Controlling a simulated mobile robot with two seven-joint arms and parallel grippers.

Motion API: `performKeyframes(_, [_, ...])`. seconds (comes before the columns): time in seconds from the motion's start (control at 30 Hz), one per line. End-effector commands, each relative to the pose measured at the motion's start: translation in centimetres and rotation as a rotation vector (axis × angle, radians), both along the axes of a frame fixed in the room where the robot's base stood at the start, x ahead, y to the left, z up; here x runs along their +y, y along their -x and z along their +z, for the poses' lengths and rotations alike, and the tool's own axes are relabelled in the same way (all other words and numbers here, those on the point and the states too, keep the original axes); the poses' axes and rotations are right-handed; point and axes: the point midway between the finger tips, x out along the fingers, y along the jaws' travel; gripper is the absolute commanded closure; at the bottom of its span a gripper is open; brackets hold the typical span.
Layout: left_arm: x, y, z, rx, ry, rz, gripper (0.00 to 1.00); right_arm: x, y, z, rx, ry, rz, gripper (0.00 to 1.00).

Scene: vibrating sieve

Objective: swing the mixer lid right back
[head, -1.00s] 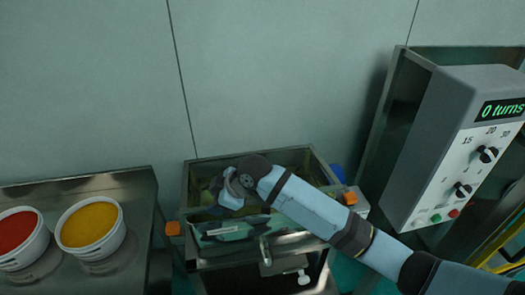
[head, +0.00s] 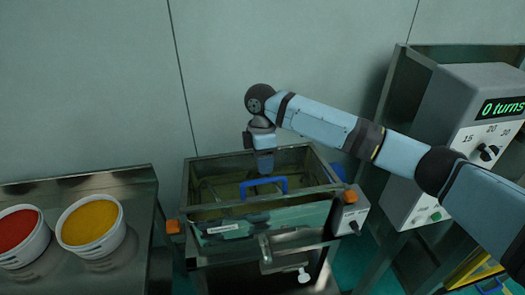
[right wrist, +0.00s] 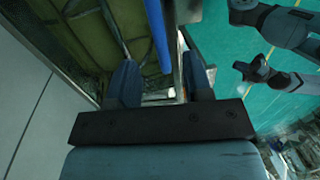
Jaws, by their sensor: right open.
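The mixer (head: 192,190) is a metal box below the wall, and its inside shows from above. A blue handle (head: 263,187) stands over the front part of its top. The lid panel itself is hard to make out, so I cannot tell its exact angle. My right gripper (head: 264,168) points down just above the handle. In the right wrist view, my right gripper (right wrist: 163,85) is open, with the blue handle (right wrist: 158,35) passing between or just beyond its fingers. I cannot tell whether they touch. My left gripper is not in the head view.
A red-filled tub (head: 18,235) and a yellow-filled tub (head: 92,226) stand on a metal bench at left. A grey control box (head: 445,130) reading "0 turns" stands at right.

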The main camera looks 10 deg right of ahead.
Motion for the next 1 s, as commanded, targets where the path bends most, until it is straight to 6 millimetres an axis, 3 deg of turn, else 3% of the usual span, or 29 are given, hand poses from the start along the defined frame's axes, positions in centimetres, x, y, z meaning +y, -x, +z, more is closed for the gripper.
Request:
performKeyframes(0.2, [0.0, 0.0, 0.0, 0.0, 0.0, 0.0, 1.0, 0.0, 0.7, -4.4, 0.001, 0.001, 0.0, 0.54])
performKeyframes(0.4, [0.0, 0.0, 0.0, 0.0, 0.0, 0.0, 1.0, 0.0, 1.2, -7.3, 0.0, 0.0, -0.001, 0.54])
performKeyframes(0.6, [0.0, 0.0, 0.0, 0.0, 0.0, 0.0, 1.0, 0.0, 1.3, -8.6, -0.002, -0.001, -0.002, 0.54])
performKeyframes(0.87, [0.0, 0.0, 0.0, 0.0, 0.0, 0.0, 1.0, 0.0, 1.3, -8.7, -0.002, -0.001, -0.001, 0.54])
performKeyframes(0.9, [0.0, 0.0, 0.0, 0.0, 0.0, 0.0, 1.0, 0.0, 1.3, -8.7, -0.002, -0.001, -0.001, 0.56])
performKeyframes(1.0, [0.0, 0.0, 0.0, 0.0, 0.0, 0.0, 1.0, 0.0, 1.4, -8.7, -0.002, -0.001, -0.001, 0.79])
